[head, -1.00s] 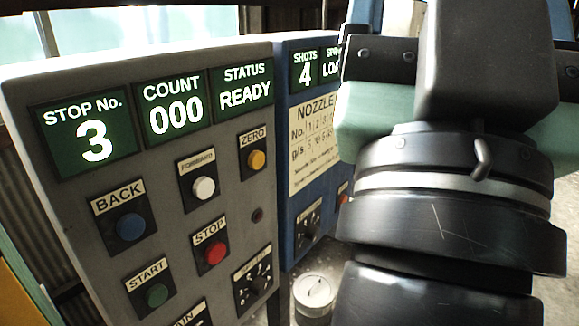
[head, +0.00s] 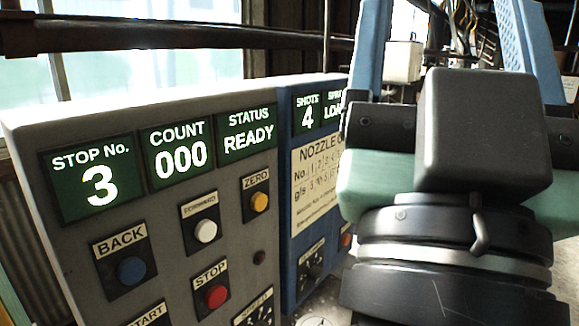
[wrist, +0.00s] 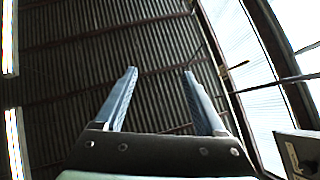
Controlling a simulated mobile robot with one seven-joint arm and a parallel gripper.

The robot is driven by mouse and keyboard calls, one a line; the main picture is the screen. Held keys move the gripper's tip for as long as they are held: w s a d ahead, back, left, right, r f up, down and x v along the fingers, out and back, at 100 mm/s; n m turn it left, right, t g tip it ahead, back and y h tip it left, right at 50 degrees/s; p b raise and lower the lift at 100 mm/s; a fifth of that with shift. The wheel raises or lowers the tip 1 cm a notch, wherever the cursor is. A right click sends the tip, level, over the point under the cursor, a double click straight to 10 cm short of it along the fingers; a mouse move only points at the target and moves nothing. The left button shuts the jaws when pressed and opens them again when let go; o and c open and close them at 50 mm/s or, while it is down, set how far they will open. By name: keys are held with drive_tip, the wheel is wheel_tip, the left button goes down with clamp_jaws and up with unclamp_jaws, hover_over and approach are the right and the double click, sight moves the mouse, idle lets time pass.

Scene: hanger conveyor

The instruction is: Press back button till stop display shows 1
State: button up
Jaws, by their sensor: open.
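The stop display (head: 91,182) on the grey control panel (head: 225,195) reads 3. The blue back button (head: 131,270) sits in a black plate under the BACK label, at the panel's lower left. My gripper (head: 445,30) stands to the right of the panel in the head view, pointing up and away from the buttons. Its two blue fingers are apart with nothing between them. In the wrist view my gripper (wrist: 160,80) also shows open and empty, with corrugated sheeting beyond it. It is well apart from the back button.
The panel also carries a white FORWARD button (head: 205,230), a yellow ZERO button (head: 260,201) and a red STOP button (head: 216,296). COUNT reads 000 and STATUS reads READY. A blue nozzle panel (head: 287,215) stands beside it, partly behind my arm. A dark pipe (head: 170,33) runs behind.

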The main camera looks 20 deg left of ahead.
clamp_jaws()
idle(1.6)
